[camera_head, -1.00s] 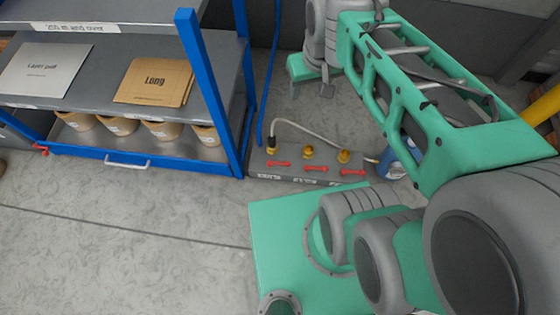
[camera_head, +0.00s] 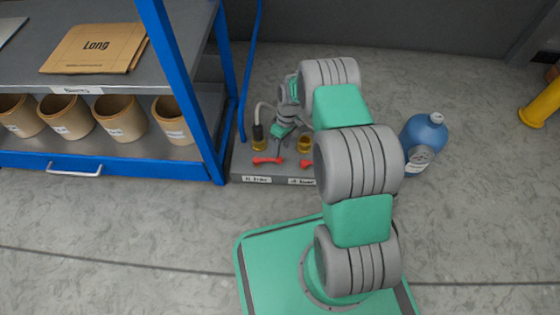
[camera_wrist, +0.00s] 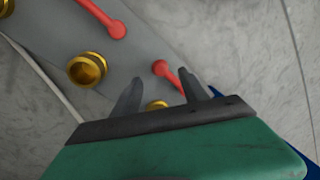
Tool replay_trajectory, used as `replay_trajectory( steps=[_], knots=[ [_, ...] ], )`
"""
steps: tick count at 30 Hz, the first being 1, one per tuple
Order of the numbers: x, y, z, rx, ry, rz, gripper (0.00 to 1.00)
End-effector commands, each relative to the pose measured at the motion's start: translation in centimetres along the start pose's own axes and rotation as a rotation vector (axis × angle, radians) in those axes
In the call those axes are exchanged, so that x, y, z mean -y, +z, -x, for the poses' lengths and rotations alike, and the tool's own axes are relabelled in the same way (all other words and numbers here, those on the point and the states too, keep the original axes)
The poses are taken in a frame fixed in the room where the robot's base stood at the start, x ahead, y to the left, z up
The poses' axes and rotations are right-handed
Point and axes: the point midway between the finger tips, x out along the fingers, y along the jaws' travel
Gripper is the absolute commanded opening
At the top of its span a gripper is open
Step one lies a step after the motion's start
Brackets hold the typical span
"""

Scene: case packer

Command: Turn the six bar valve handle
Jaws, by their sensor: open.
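A low grey valve block (camera_head: 245,166) lies on the floor beside the blue rack, with red lever handles and brass fittings. In the head view the left red handle (camera_head: 268,160) and part of the middle one (camera_head: 306,163) show. The labels are too small to read surely, and my arm hides the block's right end. My gripper (camera_head: 281,134) is low over the block's left part. In the wrist view its open fingers (camera_wrist: 162,82) point at a red handle (camera_wrist: 168,72), one end close to the fingertips. Another red handle (camera_wrist: 102,18) lies farther off. No grip on any handle shows.
A brass fitting (camera_head: 258,143) with a hose stands at the block's left. The blue rack (camera_head: 190,95) with pots (camera_head: 120,117) is close on the left. A blue bottle (camera_head: 424,138) stands right of my arm.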

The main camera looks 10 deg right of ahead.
Motion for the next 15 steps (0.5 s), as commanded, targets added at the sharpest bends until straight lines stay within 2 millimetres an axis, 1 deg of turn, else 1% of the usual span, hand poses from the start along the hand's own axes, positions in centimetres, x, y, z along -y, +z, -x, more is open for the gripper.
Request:
replay_trajectory(
  steps=[1,3,7,10,15],
  knots=[
    [0.0,0.1,-1.5,0.003,-0.003,-0.001,0.52],
    [0.0,0.1,-3.0,0.004,-0.003,-0.001,0.52],
    [0.0,0.1,-5.3,0.003,-0.002,-0.002,0.52],
    [0.0,0.1,-6.0,0.002,-0.001,-0.003,0.52],
    [0.0,0.1,-6.0,0.001,0.000,-0.003,0.52]
  ],
)
